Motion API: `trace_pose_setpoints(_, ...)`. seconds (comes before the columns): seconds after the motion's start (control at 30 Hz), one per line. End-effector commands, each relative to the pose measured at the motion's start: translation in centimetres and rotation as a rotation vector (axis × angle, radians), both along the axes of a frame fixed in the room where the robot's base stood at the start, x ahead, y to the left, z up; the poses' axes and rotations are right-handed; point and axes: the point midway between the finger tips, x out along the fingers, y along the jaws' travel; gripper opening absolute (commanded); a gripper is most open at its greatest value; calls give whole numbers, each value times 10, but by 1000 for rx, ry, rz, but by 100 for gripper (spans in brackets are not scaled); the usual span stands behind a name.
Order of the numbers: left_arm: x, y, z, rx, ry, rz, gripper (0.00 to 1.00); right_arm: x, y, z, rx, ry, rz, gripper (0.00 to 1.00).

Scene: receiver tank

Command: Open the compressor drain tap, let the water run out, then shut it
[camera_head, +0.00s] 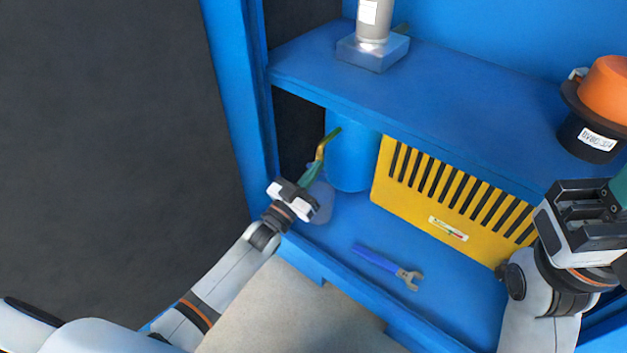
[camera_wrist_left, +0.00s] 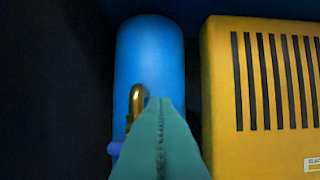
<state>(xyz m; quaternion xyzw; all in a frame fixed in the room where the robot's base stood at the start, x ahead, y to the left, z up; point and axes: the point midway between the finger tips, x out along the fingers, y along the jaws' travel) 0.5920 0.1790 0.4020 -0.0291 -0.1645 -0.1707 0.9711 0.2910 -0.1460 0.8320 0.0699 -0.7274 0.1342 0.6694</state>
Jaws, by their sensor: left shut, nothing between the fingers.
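The blue cylindrical tank (camera_head: 350,150) stands under the blue shelf and also shows in the left wrist view (camera_wrist_left: 150,60). A brass tap (camera_head: 321,150) with a green lever (camera_head: 333,134) is at its left side. In the left wrist view, a curved brass piece (camera_wrist_left: 136,98) shows just beyond my fingertips. My left gripper (camera_head: 312,170) is shut and empty, its teal fingers together close below the tap; I cannot tell whether they touch it. A pale translucent patch (camera_head: 323,206) lies below; I cannot tell if it is water or a dish. My right gripper (camera_head: 620,188) is partly cut off.
A yellow slotted panel (camera_head: 430,190) stands right of the tank. A blue-handled wrench (camera_head: 385,264) lies on the cabinet floor. A blue upright (camera_head: 235,90) borders the left.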

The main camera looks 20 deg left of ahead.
Motion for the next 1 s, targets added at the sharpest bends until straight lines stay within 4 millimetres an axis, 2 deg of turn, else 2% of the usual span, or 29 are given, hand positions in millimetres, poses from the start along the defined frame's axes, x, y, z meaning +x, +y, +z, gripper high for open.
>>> trace_pose_setpoints(0.13, 0, 0, -8, 0, 0, 0, 0, -3, 0, 2, 0, -19, -1, 36)
trace_pose_setpoints(1.0, -1, -1, -10, 70, -26, -1, 0, -2, 0, 3, 0, -16, 0, 36)
